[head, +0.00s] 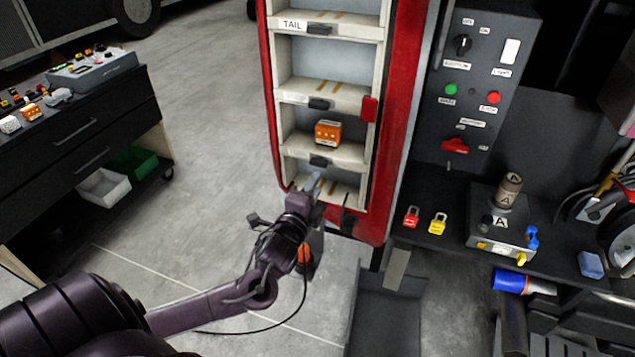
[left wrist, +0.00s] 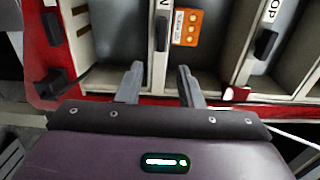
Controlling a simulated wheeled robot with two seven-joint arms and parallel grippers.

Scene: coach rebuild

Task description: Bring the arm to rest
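My left arm reaches in from the lower left of the head view. Its gripper (head: 314,186) is at the lowest compartment of the red-edged rack (head: 384,130). My right gripper is not in view.
A black drawer cart (head: 85,130) with small devices on top stands at left. At right are a control panel (head: 478,85), a red padlock (head: 411,217), a yellow padlock (head: 438,224) and a grey box (head: 500,232) on a dark bench. Open floor lies between cart and rack.

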